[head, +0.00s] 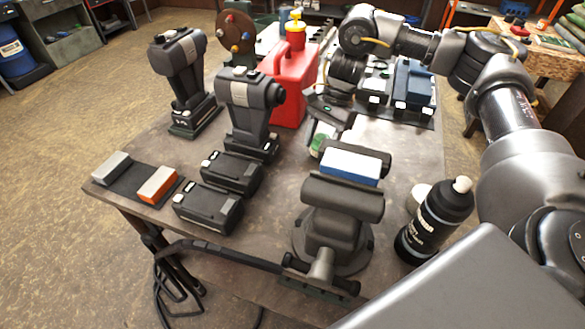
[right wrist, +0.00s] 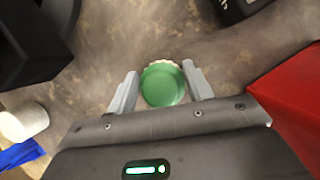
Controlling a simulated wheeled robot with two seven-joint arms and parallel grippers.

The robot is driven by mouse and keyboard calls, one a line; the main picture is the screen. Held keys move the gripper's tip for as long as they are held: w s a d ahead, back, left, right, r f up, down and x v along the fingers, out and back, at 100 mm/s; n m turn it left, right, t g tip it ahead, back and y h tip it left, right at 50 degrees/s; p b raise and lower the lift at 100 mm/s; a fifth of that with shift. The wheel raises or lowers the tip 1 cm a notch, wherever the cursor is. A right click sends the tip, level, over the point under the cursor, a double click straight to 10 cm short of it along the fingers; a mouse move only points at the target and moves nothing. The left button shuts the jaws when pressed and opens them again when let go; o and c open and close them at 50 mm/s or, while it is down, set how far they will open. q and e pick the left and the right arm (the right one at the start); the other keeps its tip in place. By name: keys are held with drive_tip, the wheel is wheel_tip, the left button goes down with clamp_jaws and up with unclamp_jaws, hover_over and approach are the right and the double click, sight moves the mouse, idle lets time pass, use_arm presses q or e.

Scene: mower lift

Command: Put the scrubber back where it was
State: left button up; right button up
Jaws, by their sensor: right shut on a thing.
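The scrubber is a small round piece with a green top (right wrist: 163,86) and a pale bristly edge. In the right wrist view it sits between the two grey fingers of my right gripper (right wrist: 162,92), which is shut on it. In the head view my right gripper (head: 322,138) is over the middle of the table, behind the vise (head: 338,222); a bit of the scrubber's green (head: 316,147) shows there. The brown tabletop (right wrist: 120,45) lies beneath it; I cannot tell whether the scrubber touches it. My left gripper is not in view.
A red can (head: 288,82) stands close behind my right gripper. Two dark drills (head: 250,103) and two black batteries (head: 232,172) are to the left. A blue-and-white block (head: 350,165) is at the vise. A black bottle (head: 438,218) stands at the right edge.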

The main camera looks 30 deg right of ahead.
sight(289, 182)
drive_tip(key=a, duration=0.1)
drive_tip(key=s+a, duration=0.1)
drive_tip(key=a, duration=0.3)
drive_tip(key=shift+s+a, duration=0.1)
drive_tip(key=shift+s, duration=0.3)
drive_tip(key=a, duration=0.1)
drive_tip(key=s+a+p, duration=0.1)
drive_tip(key=a, duration=0.1)
drive_tip(key=a+p, duration=0.1)
drive_tip(key=shift+s+a+f, duration=0.2)
drive_tip(key=shift+s+f, duration=0.1)
drive_tip(key=shift+f, duration=0.3)
drive_tip(key=shift+d+f, duration=0.15)
drive_tip(key=shift+f, duration=0.05)
drive_tip(key=shift+f+b, duration=0.2)
drive_tip(key=shift+b, duration=0.1)
drive_tip(key=o, duration=1)
drive_tip(key=shift+r, duration=0.1)
drive_tip(key=shift+c, duration=0.2)
